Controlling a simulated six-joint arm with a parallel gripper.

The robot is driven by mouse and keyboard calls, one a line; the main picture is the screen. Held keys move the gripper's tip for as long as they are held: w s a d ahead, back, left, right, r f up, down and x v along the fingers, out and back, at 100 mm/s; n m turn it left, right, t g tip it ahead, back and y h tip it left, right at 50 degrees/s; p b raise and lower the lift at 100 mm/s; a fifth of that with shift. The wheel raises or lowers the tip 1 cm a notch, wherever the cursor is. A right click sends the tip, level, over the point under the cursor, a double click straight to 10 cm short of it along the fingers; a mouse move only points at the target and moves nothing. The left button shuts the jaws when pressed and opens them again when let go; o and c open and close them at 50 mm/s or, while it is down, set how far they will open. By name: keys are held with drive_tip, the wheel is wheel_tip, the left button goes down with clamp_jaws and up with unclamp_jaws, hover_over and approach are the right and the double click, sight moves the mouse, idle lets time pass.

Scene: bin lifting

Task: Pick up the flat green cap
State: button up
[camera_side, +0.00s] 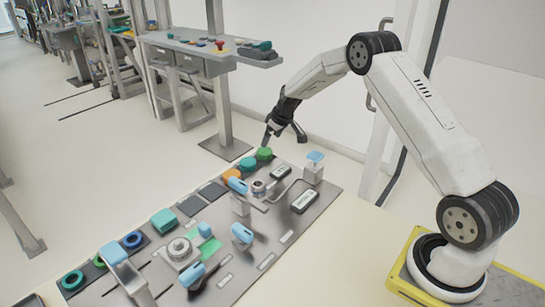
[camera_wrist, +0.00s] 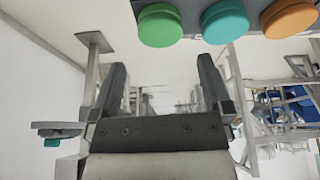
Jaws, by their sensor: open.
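The flat green cap (camera_side: 264,154) is a round disc at the far end of the grey work panel in the side view. It also shows whole at the top of the wrist view (camera_wrist: 160,25), past the fingertips and roughly in line with the gap between them. My gripper (camera_side: 284,138) is just above and to the right of the cap in the side view, pointing down. Its two dark fingers stand apart with nothing between them in the wrist view (camera_wrist: 162,64). The gripper appears clear of the cap.
A teal cap (camera_side: 248,163) and an orange cap (camera_side: 232,174) sit in a row beside the green one. A light blue-topped block (camera_side: 314,158) stands to the right. The panel (camera_side: 335,192) carries several other parts. A bench (camera_side: 200,48) with a post stands behind.

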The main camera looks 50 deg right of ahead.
sight(265, 151)
drive_tip(key=shift+x, duration=1.1)
drive_tip(key=shift+a+f, duration=0.1)
drive_tip(key=shift+x, duration=2.45)
drive_tip(key=c, duration=1)
drive_tip(key=shift+c, duration=0.2)
drive_tip(key=shift+r, duration=0.2)
